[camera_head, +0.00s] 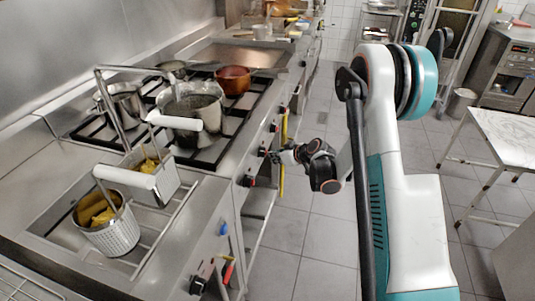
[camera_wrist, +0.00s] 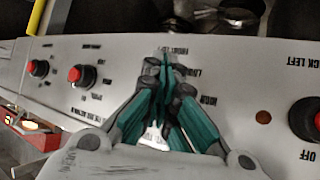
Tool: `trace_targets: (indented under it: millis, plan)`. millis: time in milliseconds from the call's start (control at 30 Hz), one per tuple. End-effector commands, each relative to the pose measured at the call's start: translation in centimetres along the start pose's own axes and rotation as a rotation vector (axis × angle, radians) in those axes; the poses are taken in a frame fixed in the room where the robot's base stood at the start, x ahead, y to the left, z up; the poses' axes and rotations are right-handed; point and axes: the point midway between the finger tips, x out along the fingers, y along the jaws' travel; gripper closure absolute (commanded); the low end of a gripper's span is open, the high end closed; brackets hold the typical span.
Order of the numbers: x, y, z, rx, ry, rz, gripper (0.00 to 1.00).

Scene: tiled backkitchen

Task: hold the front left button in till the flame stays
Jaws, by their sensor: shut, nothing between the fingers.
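My gripper (camera_head: 277,156) is at the stove's front control panel (camera_head: 241,170), its fingers shut and empty. In the wrist view the closed fingertips (camera_wrist: 165,62) point at the panel, over a partly covered label and dial markings. The knob or button behind them is hidden, and I cannot tell whether they touch it. A red-centred black knob (camera_wrist: 303,118) sits right of the fingers, under a label ending in "LEFT". Two more red-centred knobs are on the left, one nearer (camera_wrist: 76,75) and one farther (camera_wrist: 38,68). I cannot make out a flame in either view.
Pots stand on the stove grates, including a steel pot (camera_head: 193,108) and a copper-coloured pot (camera_head: 233,80). Fryer baskets (camera_head: 110,230) with yellow food are nearer. A yellow rail (camera_head: 282,180) runs beside my gripper.

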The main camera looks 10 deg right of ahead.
Motion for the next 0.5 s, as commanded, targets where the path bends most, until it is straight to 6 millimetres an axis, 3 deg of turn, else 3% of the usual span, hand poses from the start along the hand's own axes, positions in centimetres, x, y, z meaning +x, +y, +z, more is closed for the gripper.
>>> trace_targets:
  millis: [500]
  plan:
    - [-1.0, 0.7, 0.8, 0.0, 0.0, 0.0, 1.0]
